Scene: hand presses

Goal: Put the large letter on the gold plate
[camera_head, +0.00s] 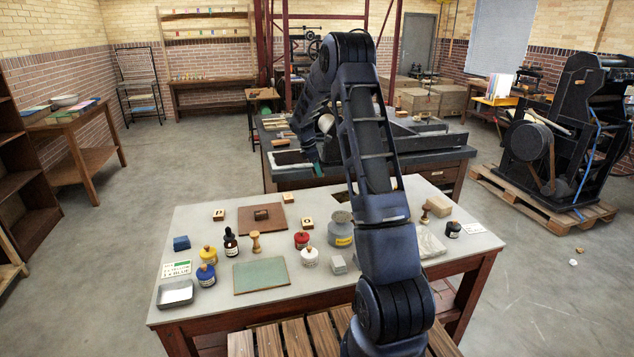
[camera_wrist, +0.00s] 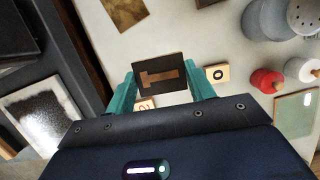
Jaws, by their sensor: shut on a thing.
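My gripper (camera_wrist: 160,84) has teal fingers and is shut on the large letter (camera_wrist: 148,80), a dark square block with a lighter, bar-like character on its face. The held block is above the pale tabletop, near its far edge. A brownish-gold plate (camera_wrist: 118,10) lies flat at the top of the wrist view, beyond the block and apart from it. In the head view my gripper (camera_head: 318,168) is mostly hidden by my arm, with only a bit of teal showing; I cannot make out the held block there.
Small letter blocks (camera_head: 307,222) and a reddish-brown board (camera_head: 245,224) bearing a dark block share the table (camera_head: 210,297). A grey tin (camera_head: 340,232), red bottle (camera_head: 301,240) and green mat (camera_head: 261,276) stand nearer. A dark-topped bench (camera_head: 440,152) is behind.

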